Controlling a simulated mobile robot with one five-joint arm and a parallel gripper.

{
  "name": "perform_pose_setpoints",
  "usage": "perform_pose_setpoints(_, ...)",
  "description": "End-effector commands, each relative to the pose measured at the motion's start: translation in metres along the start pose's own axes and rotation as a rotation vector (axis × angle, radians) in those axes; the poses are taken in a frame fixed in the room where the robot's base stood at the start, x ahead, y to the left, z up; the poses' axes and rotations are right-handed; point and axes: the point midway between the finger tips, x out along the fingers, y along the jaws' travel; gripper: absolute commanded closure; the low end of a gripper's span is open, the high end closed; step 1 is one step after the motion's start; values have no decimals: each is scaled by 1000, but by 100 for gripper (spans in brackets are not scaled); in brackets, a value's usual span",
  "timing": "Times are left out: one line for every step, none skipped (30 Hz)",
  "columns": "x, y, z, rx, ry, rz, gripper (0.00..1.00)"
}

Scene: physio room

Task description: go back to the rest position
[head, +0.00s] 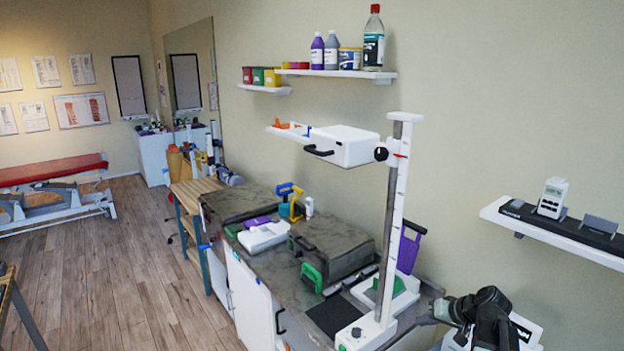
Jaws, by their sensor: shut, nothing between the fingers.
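My gripper (441,309) shows in the head view at the lower right, at the end of my black arm. It appears shut and empty, pointing left beside the right end of the dark worktop (262,262). The fingertips are small and dark, so their detail is hard to make out. The white upright column stand (392,230) is left of it, with its white base on the worktop.
Dark cases (330,250) and several small items crowd the worktop. A white wall shelf (556,232) with devices juts out above my arm at right. A white box (343,146) sits high beside the column. The wooden floor (120,260) at left is open, with a red-topped couch (52,170) beyond.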

Motion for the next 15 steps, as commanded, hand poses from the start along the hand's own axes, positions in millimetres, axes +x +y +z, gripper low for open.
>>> perform_pose_setpoints(20, -34, 10, -50, -48, -12, 100)
perform_pose_setpoints(30, -51, 16, -77, -76, -15, 100)
perform_pose_setpoints(43, -73, 26, -111, -117, -16, 100)
perform_pose_setpoints(53, -90, 35, -138, -149, -14, 100)
perform_pose_setpoints(61, -106, 44, -165, -180, -12, 100)
perform_pose_setpoints(72, -127, 58, -199, -224, -5, 100)
perform_pose_setpoints(78, -141, 69, -223, -258, 3, 100)
perform_pose_setpoints(84, -155, 80, -247, -289, 13, 100)
perform_pose_setpoints(91, -171, 95, -277, -333, 30, 100)
perform_pose_setpoints(95, -181, 107, -297, -363, 47, 100)
perform_pose_setpoints(98, -190, 118, -317, -393, 66, 100)
perform_pose_setpoints(100, -200, 132, -337, -432, 96, 100)
perform_pose_setpoints(100, -205, 143, -349, -460, 123, 100)
perform_pose_setpoints(100, -208, 153, -359, -486, 156, 100)
perform_pose_setpoints(95, -207, 166, -360, -523, 216, 100)
